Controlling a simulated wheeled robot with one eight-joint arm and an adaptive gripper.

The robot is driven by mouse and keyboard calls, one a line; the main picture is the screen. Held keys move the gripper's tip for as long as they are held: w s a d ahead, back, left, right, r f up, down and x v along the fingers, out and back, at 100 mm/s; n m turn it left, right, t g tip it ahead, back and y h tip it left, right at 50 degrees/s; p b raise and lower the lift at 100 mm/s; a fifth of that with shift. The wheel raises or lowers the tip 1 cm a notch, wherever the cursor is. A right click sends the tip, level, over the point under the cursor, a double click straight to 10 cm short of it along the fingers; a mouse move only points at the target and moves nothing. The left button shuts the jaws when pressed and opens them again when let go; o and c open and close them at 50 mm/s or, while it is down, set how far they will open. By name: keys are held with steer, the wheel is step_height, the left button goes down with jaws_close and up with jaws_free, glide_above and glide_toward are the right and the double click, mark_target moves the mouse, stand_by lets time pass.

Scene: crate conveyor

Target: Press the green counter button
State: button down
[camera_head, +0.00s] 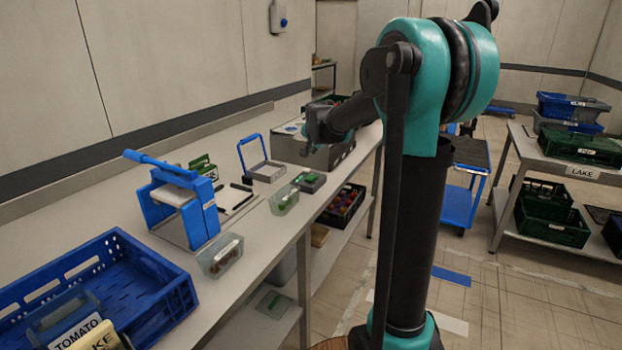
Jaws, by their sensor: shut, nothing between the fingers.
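A small dark grey box with a green button (309,178) on top lies on the long workbench, near its front edge. I take this to be the counter button. My gripper (308,128) is at the end of my arm, farther back along the bench and above the button in the picture. It is shut and empty, apart from the button, in front of a grey box (328,159). The fingertips are small and dark here, so their exact height over the bench is hard to tell.
A clear tub with green contents (284,200) stands just left of the button. A blue-handled tray (267,171), dark tools and a blue press-like device (184,206) stand farther left. A blue crate (150,275) fills the near bench. My arm hides part of the right side.

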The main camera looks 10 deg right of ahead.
mark_target(312, 178)
steer(key=shift+f, duration=3.8)
steer(key=shift+f, duration=0.15)
steer(key=shift+f, duration=0.25)
steer(key=shift+f, duration=0.5)
steer(key=shift+r, duration=0.9)
steer(key=shift+r, duration=2.55)
